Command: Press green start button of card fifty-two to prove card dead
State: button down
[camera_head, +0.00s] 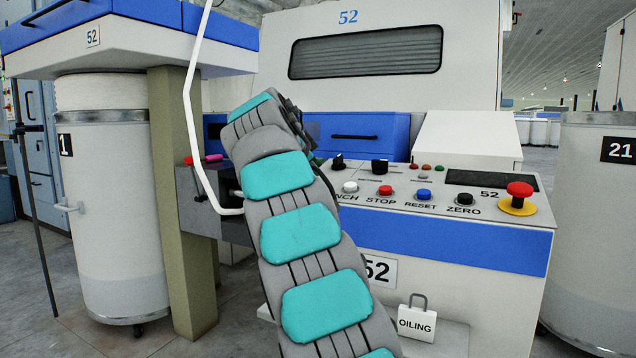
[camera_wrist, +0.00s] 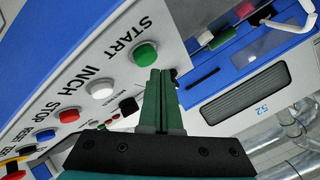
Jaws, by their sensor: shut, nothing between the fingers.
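The green start button (camera_wrist: 146,54), labelled START, is on the sloping white panel of card 52 in the wrist view. My gripper (camera_wrist: 161,73) is shut and empty, its dark green fingertips close beside the button. I cannot tell whether they touch it. In the head view my arm hides the start button and the gripper. The card's panel (camera_head: 450,219) shows the white inch button (camera_head: 350,187), red stop button (camera_head: 385,190), blue reset button (camera_head: 424,194) and black zero button (camera_head: 465,199) in a row.
A red emergency stop (camera_head: 519,189) on a yellow base is at the panel's right end. A padlock-shaped OILING tag (camera_head: 417,320) hangs below. A grey box (camera_head: 214,222) with a white bent bar (camera_head: 188,95) is left of my arm. Cans (camera_head: 118,215) and (camera_head: 598,230) flank the card.

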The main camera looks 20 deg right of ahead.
dwell(0.3)
jog(key=shift+d+f+b, duration=0.1)
jog(key=shift+f+b, duration=0.3)
jog(key=shift+b, duration=0.1)
jog(key=shift+w+d+f+b, duration=0.1)
jog(key=shift+f+b, duration=0.35)
jog(key=shift+f, duration=0.05)
dwell(0.6)
jog(key=shift+r, duration=0.15)
jog(key=shift+a+r+p, duration=0.2)
jog(key=shift+r+p, duration=0.45)
jog(key=shift+r, duration=0.1)
jog(key=r+p, duration=0.2)
jog(key=r, duration=0.1)
jog(key=s+a+r+p, duration=0.1)
jog(key=r, duration=0.1)
dwell(0.5)
